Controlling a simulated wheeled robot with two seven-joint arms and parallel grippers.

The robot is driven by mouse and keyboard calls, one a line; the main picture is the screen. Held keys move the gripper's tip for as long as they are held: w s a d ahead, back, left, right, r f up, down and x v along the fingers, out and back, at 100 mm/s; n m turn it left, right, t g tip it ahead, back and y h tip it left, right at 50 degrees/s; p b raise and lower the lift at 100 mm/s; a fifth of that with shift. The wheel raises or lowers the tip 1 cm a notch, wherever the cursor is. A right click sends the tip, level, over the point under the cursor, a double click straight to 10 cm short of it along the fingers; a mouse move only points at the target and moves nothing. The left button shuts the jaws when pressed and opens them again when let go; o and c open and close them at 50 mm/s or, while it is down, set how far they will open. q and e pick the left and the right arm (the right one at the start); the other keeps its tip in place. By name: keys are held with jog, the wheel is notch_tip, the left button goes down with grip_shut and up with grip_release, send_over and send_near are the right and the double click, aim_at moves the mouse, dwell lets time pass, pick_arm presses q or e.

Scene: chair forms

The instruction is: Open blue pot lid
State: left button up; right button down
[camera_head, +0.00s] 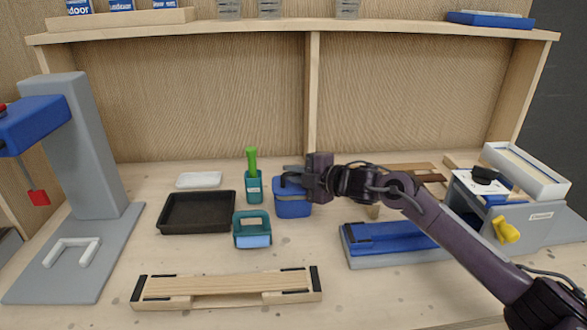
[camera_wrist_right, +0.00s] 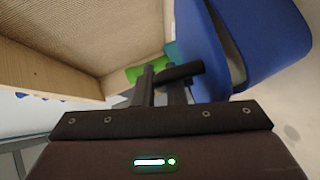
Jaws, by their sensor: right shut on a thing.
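The blue pot (camera_head: 293,207) stands on the workbench near the middle, just right of the teal holder. Its blue lid (camera_head: 281,184) is at the top, partly hidden by my right gripper (camera_head: 287,176). My right gripper reaches in from the right and is shut on the lid. In the right wrist view, the fingers (camera_wrist_right: 168,80) meet the edge of the blue lid (camera_wrist_right: 200,45). A pale gap lies between it and the other blue part, the pot (camera_wrist_right: 275,35). My left gripper is not in view.
A teal holder with a green handle (camera_head: 253,186) stands close left of the pot. A teal basket (camera_head: 251,230) is in front, and a black tray (camera_head: 196,212) lies further left. A blue-topped block (camera_head: 390,238) lies to the right, under my right arm.

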jog(key=r+g+p, duration=0.1)
jog(key=p, duration=0.1)
jog(key=w+r+m+p, duration=0.1)
jog(key=p, duration=0.1)
jog(key=shift+w+r+m+g+h, duration=0.25)
jog(key=shift+w+m+g+h, duration=0.05)
jog(key=shift+g+h, duration=0.1)
jog(key=shift+w+m+g+p, duration=0.35)
jog(key=shift+g+p, duration=0.15)
jog(key=shift+p, duration=0.1)
jog(key=shift+w, duration=0.15)
jog(key=shift+w+r, duration=0.15)
jog(key=shift+w, duration=0.1)
jog(key=c, duration=1.8)
grip_release()
jog(key=shift+w, duration=0.1)
jog(key=shift+o, duration=0.2)
jog(key=b+v, duration=0.1)
jog(key=v, duration=0.7)
